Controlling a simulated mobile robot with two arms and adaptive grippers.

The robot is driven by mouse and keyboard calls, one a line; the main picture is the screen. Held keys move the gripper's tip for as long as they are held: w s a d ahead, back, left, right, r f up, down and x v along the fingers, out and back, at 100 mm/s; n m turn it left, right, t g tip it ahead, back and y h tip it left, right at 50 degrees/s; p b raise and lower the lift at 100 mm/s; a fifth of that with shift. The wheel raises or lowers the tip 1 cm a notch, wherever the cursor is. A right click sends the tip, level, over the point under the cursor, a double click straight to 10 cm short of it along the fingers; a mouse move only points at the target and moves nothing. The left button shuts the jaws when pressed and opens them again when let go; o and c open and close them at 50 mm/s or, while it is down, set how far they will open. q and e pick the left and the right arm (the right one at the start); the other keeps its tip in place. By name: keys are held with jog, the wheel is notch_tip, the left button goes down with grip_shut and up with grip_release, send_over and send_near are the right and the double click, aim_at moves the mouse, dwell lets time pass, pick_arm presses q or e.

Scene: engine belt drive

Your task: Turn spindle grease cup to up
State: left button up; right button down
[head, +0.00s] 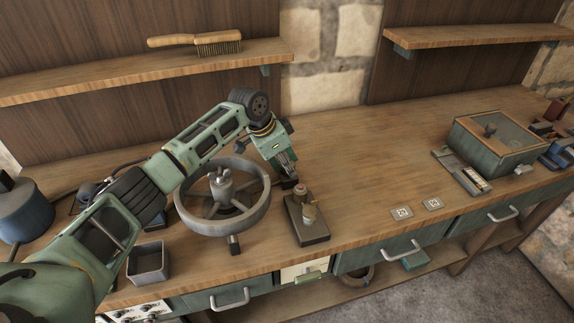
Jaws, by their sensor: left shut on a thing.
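A small copper-and-brass fitting (301,191), which looks like the spindle grease cup, stands on a dark rectangular base (312,232) near the middle of the bench. My left gripper (289,181) reaches down from above to the back left of this fitting. Its fingers are shut at the fitting's upper end, and they hide part of it. The exact contact and the cup's turned direction are too small to tell. A grey spoked wheel (263,212) with a metal hub (222,186) lies just left of the base. My right gripper is not in view.
A grey open bin (148,264) and a blue pot (24,212) stand at the left. Two marked plates (402,213) lie right of the base. A green lidded box (492,146) stands farther right. A brush (196,42) lies on the upper shelf. The bench's back middle is clear.

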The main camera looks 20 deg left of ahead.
pick_arm(q)
jog(key=shift+s+d+f, duration=0.1)
grip_shut()
jog(key=shift+s+d+n+p, duration=0.15)
jog(key=shift+n+p, duration=0.15)
jog(key=shift+p, duration=0.45)
jog(key=n+p, duration=0.1)
jog(key=p, duration=0.1)
jog(key=n+y+p, duration=0.1)
jog(key=n+p, duration=0.1)
jog(key=p, duration=0.1)
jog(key=n+t+p, duration=0.1)
jog(key=p, duration=0.1)
jog(key=shift+d+r+n+y, duration=0.2)
jog(key=shift+d+n+y, duration=0.1)
jog(key=shift+n, duration=0.1)
jog(key=shift+f+n+y+p, duration=0.2)
jog(key=shift+n+y+p, duration=0.2)
jog(key=shift+n+p, duration=0.75)
jog(key=shift+t, duration=0.3)
jog(key=o, duration=0.9)
grip_release()
jog(key=shift+d, duration=0.1)
jog(key=shift+r, duration=0.1)
jog(key=shift+w, duration=0.2)
